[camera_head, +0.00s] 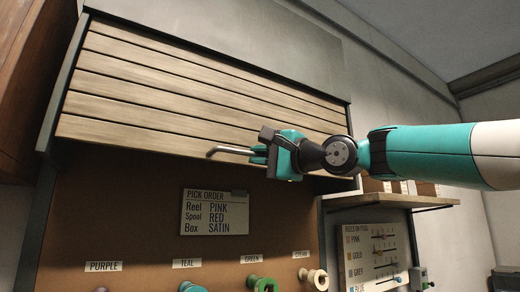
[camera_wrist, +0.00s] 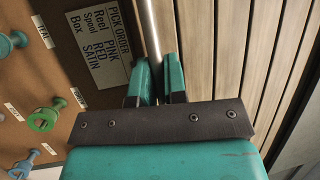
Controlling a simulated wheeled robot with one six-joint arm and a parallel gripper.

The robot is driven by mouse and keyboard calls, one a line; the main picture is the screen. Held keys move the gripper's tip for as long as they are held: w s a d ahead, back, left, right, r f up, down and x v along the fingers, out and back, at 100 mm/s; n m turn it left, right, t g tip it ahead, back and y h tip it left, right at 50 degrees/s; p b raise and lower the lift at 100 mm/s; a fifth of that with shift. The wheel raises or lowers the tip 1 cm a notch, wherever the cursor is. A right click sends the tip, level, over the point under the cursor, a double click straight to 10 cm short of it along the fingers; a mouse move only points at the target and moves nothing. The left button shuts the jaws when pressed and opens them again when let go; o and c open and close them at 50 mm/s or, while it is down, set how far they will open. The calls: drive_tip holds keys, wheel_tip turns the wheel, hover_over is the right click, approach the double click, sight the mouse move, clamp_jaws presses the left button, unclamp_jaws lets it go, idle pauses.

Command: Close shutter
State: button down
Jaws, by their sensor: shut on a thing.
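The wooden slatted shutter (camera_head: 190,85) covers the upper part of the cabinet front in the head view. Its lower edge is above the pick order card, and the brown board below is uncovered. A bent metal handle (camera_head: 228,151) runs along the shutter's lower edge. My gripper (camera_head: 262,154) is shut on this handle, reaching in from the right. In the wrist view the handle bar (camera_wrist: 151,30) passes between the two teal fingers (camera_wrist: 158,80), with the slats (camera_wrist: 230,50) to its right. My gripper hides part of the handle.
The pick order card (camera_head: 214,212) reads Reel PINK, Spool RED, Box SATIN. Below are colour labels and several spools, such as a green one (camera_head: 262,284). A side shelf (camera_head: 390,201) with boxes stands at right, above a "Reels on peg" board (camera_head: 376,255).

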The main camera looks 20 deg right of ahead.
drive_tip(key=shift+f+b, duration=0.85)
drive_tip(key=shift+f, duration=1)
drive_tip(key=shift+w+f, duration=0.1)
drive_tip(key=shift+f, duration=0.05)
drive_tip(key=c, duration=1.2)
unclamp_jaws()
drive_tip(key=shift+r, duration=0.2)
drive_tip(key=b+v, duration=0.4)
drive_tip(key=v, duration=1.3)
drive_tip(key=shift+s+d, duration=0.15)
drive_tip(key=shift+s, duration=0.1)
